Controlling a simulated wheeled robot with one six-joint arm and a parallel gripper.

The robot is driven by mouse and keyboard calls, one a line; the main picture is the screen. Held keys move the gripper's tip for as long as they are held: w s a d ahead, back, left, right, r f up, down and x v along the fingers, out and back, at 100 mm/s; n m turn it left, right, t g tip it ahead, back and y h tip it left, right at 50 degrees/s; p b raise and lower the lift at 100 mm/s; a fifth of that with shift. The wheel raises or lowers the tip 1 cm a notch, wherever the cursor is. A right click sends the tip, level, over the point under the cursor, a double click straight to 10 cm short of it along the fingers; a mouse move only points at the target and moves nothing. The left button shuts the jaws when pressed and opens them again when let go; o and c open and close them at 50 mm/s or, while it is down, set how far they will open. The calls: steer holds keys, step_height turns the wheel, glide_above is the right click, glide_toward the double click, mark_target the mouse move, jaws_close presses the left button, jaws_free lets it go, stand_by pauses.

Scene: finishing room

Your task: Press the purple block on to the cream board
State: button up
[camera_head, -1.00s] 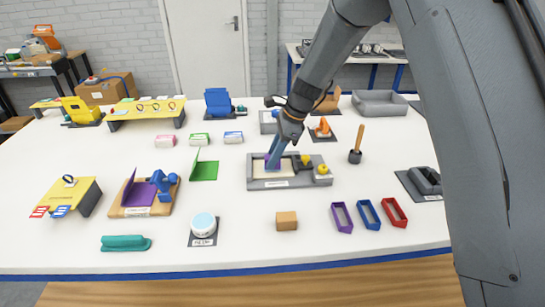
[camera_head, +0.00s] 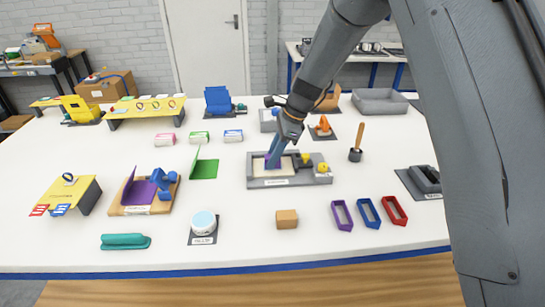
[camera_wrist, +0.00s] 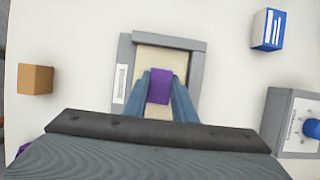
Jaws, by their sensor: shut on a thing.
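The cream board (camera_wrist: 176,58) lies inside a grey frame with a label on one side. In the head view the grey frame (camera_head: 283,183) sits in the middle of the white table. My gripper (camera_wrist: 160,88) is shut on the purple block (camera_wrist: 160,86), with a blue finger on each side of it. In the head view my gripper (camera_head: 275,163) is low over the cream board (camera_head: 258,169), and its fingers largely hide the block. Whether the block touches the board I cannot tell.
A small yellow piece (camera_head: 322,168) and a dark piece stand at the frame's right part. A tan block (camera_head: 287,220) lies in front, and purple, blue and red outlines (camera_head: 368,213) lie front right. A green angled piece (camera_head: 204,168) stands left.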

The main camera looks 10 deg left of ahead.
stand_by(0.3)
steer(key=o, duration=1.4)
steer(key=shift+r, duration=0.2)
steer(key=shift+r+p, duration=2.8)
steer(key=shift+r, duration=1.05)
steer(key=shift+d, duration=0.1)
steer(key=s+d+f+n+h+b, duration=0.1)
steer(key=s+d+n+b, duration=0.1)
steer(key=s+d+n, duration=0.3)
steer(key=s+d+f+n+t+h+b, duration=0.1)
steer(key=s+d+n, duration=0.4)
steer(key=s+d, duration=0.6)
steer(key=s+d+f+n+t+h+b, duration=0.1)
steer(key=s+d+f+n+h+b, duration=0.1)
steer(key=s+d+n+b, duration=0.3)
steer(key=shift+s+d+f+n, duration=0.15)
steer(key=shift+s+d, duration=0.35)
steer(key=shift+d, duration=0.5)
steer(key=shift+s+d+n, duration=0.1)
steer(key=shift+s+d, duration=0.4)
steer(key=shift+d, duration=0.55)
steer(key=shift+s+d+f+n, duration=0.15)
steer(key=shift+s+d, duration=0.35)
steer(key=shift+d, duration=0.5)
